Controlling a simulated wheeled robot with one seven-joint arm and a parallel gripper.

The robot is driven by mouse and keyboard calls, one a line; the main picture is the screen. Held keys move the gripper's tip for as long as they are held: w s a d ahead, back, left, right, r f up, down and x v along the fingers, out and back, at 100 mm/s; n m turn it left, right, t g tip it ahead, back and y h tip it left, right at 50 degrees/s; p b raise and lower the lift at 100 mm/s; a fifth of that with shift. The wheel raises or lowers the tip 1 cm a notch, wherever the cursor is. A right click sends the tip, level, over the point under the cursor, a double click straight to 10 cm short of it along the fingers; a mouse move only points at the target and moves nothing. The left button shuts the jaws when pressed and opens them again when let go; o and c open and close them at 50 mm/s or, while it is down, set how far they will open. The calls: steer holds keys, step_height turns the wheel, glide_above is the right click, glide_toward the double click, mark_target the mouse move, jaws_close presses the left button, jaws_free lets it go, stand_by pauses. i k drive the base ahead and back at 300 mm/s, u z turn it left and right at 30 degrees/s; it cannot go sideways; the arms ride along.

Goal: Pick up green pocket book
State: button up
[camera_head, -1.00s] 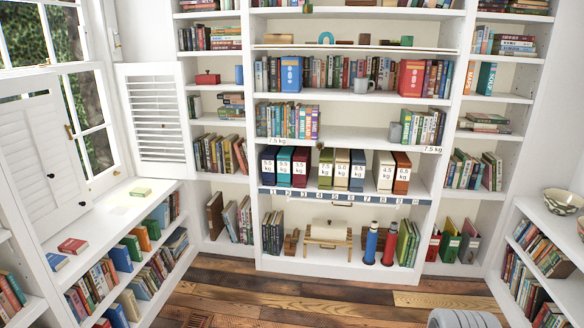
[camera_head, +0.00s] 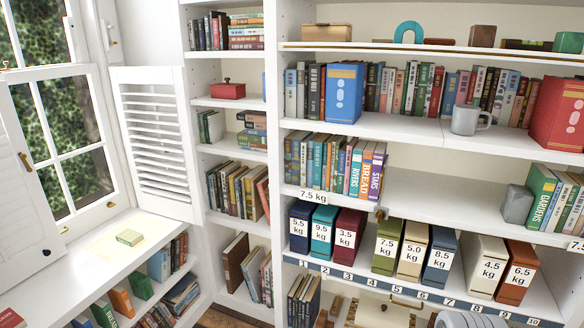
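A small pale green book (camera_head: 130,237) lies flat on the white window ledge (camera_head: 85,262) at the left, in a patch of sunlight. I take it to be the green pocket book. Nothing touches it. My gripper is not in view. A grey rounded part at the bottom edge, right of the middle, looks like my own arm, well away from the book.
An open white louvred shutter (camera_head: 157,140) stands behind the ledge. A red book (camera_head: 12,319) lies at the ledge's near left end. Shelves below hold several books. A tall bookcase with numbered, weight-labelled boxes (camera_head: 388,246) fills the right. The ledge around the green book is clear.

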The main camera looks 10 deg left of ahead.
mark_target(140, 239)
steer(key=u, duration=0.35)
steer(key=i, duration=1.2)
steer(key=u, duration=1.6)
steer(key=i, duration=1)
steer(key=u, duration=1.3)
steer(key=i, duration=0.2)
steer(key=z, duration=0.1)
